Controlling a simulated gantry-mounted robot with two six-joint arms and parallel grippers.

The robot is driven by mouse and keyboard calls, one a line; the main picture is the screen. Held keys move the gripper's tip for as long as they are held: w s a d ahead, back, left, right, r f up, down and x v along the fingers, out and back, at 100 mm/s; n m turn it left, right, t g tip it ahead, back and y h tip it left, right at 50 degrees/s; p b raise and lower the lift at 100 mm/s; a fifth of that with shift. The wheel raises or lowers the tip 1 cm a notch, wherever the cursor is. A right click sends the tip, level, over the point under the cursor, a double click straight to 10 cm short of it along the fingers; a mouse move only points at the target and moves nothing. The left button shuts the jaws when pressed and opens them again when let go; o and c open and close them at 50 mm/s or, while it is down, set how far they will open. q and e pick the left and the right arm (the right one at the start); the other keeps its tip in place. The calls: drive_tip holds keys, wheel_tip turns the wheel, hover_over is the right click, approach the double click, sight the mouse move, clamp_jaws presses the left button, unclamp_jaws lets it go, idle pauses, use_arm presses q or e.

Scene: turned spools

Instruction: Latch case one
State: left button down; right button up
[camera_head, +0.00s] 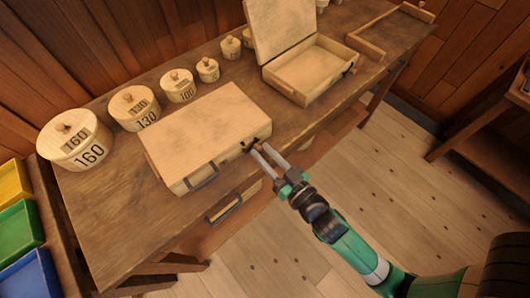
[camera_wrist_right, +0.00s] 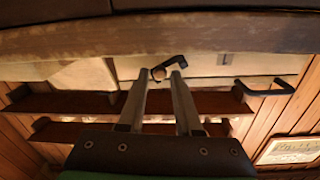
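A closed wooden case (camera_head: 205,128) lies on the bench with its lid down and a dark handle (camera_head: 203,176) on its front side. A small dark latch (camera_head: 249,144) sits at the right part of that front side. In the right wrist view the latch (camera_wrist_right: 170,67) shows as a dark, slanted lever with a round knob. My right gripper (camera_head: 261,150) is at the latch, its two fingers apart. In the right wrist view its fingertips (camera_wrist_right: 162,78) lie on either side of the latch; contact cannot be told. My left gripper is not in view.
A second wooden case (camera_head: 318,72) stands open behind to the right. Several numbered round lidded boxes (camera_head: 75,145) line the wall side. A drawer handle (camera_head: 223,208) sits on the bench front below the case. Coloured bins (camera_head: 18,228) stand at far left.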

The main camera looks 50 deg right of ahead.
clamp_jaws()
drive_tip(key=shift+r, duration=0.1)
drive_tip(key=shift+a+r+n+p, duration=0.1)
drive_tip(key=shift+r+n+p, duration=0.1)
drive_tip(key=shift+n+p, duration=0.35)
drive_tip(key=shift+a+r+n+p, duration=0.1)
drive_tip(key=shift+r+n+p, duration=0.15)
drive_tip(key=shift+n, duration=0.5)
drive_tip(key=n, duration=0.1)
drive_tip(key=n+p, duration=0.1)
drive_tip(key=shift+w+a+r+n, duration=0.1)
drive_tip(key=shift+r+n, duration=0.2)
drive_tip(key=shift+n, duration=0.1)
drive_tip(key=n, duration=0.1)
drive_tip(key=n+p, duration=0.1)
drive_tip(key=n, duration=0.1)
drive_tip(key=shift+a+r, duration=0.3)
drive_tip(key=shift+a, duration=0.1)
drive_tip(key=shift+w+a+r+n+p, duration=0.1)
drive_tip(key=shift+a+n+p, duration=0.15)
drive_tip(key=shift+n, duration=0.75)
drive_tip(key=shift+w+a+r+n+p, duration=0.15)
drive_tip(key=shift+n+p, duration=0.2)
drive_tip(key=shift+n, duration=0.65)
drive_tip(key=shift+s, duration=0.1)
